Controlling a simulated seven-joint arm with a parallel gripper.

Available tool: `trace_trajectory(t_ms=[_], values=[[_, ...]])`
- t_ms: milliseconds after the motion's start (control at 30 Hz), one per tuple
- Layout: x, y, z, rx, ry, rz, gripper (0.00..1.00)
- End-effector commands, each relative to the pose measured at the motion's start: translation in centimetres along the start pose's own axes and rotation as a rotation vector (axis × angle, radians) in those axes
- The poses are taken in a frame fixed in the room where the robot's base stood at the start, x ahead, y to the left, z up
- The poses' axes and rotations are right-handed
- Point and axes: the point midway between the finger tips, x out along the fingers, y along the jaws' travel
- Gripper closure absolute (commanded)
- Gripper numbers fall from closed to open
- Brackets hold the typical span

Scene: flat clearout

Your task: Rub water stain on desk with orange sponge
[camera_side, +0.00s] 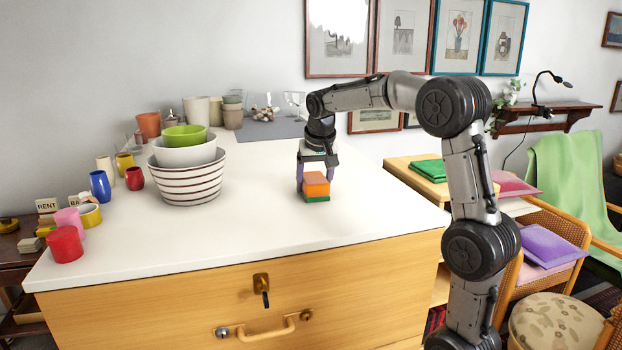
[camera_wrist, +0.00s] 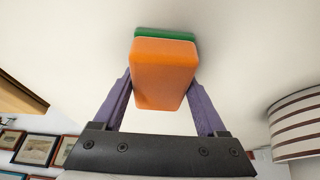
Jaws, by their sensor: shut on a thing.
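The orange sponge (camera_side: 316,186) has a green layer on its underside and is on or just above the white desk top (camera_side: 250,225), right of the bowls. My gripper (camera_side: 315,176) points down with its purple fingers shut on the sponge's two sides. In the wrist view the sponge (camera_wrist: 165,75) sits between the fingers of my gripper (camera_wrist: 163,95), its green layer toward the white surface. I see no water stain on the desk in either view; the sponge and gripper hide the patch beneath them.
Stacked bowls (camera_side: 188,180) stand left of the gripper; the striped one also shows in the wrist view (camera_wrist: 298,125). Cups and vases (camera_side: 100,187) line the left edge. Pots and glasses (camera_side: 232,112) stand at the back. The desk front and middle are clear.

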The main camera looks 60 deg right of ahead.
Motion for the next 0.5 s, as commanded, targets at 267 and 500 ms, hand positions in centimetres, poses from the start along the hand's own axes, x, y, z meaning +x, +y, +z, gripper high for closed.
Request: trace_trajectory(t_ms=[267,500], values=[[-0.9,0.2,2.5,-0.001,-0.003,0.001,0.7],[-3.2,0.3,2.2,0.0,0.002,-0.001,0.7]])
